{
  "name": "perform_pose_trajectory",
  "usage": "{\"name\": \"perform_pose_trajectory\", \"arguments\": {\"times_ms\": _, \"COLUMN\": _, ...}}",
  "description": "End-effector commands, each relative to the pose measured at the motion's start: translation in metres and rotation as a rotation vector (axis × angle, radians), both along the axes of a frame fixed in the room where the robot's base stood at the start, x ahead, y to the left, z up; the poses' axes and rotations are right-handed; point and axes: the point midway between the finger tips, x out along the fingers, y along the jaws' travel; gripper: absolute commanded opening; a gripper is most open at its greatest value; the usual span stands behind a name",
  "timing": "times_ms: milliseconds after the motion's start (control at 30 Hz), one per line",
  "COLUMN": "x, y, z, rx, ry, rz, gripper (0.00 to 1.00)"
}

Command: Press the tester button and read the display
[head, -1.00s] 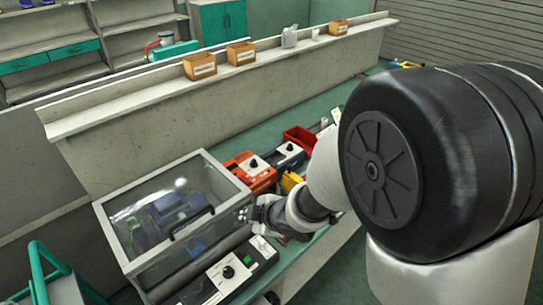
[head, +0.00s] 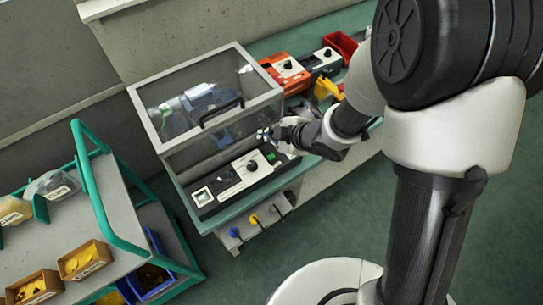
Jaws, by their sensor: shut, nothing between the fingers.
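The tester (head: 228,182) is a long black unit with a pale top plate, lying on the green bench in front of a clear-lidded box. It has a round black knob (head: 251,165), a small green button (head: 271,157) near its right end and a small pale-green display (head: 202,196) at its left end. I cannot read anything on the display. My gripper (head: 263,134) is shut and empty, just above and behind the right end of the tester, close to the box front. It appears apart from the green button.
The clear-lidded box (head: 160,125) with a pump inside stands behind the tester. An orange unit (head: 286,71), a grey-black unit (head: 322,62) and a red bin (head: 341,46) stand farther right. A green-framed trolley (head: 98,205) with small boxes is at lower left. Coloured plugs hang below the bench.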

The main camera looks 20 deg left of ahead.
Motion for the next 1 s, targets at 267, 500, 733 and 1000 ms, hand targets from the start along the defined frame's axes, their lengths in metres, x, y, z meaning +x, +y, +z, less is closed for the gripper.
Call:
{"name": "perform_pose_trajectory", "arguments": {"times_ms": 267, "x": 0.0, "y": 0.0, "z": -0.041, "rx": 0.0, "ry": 0.001, "rz": -0.002, "gripper": 0.0}}
{"name": "perform_pose_trajectory", "arguments": {"times_ms": 500, "x": 0.0, "y": 0.0, "z": -0.072, "rx": 0.001, "ry": 0.001, "rz": -0.001, "gripper": 0.0}}
{"name": "perform_pose_trajectory", "arguments": {"times_ms": 733, "x": 0.0, "y": 0.0, "z": -0.079, "rx": 0.0, "ry": 0.001, "rz": -0.001, "gripper": 0.0}}
{"name": "perform_pose_trajectory", "arguments": {"times_ms": 1000, "x": 0.0, "y": 0.0, "z": -0.078, "rx": 0.0, "ry": 0.001, "rz": -0.001, "gripper": 0.0}}
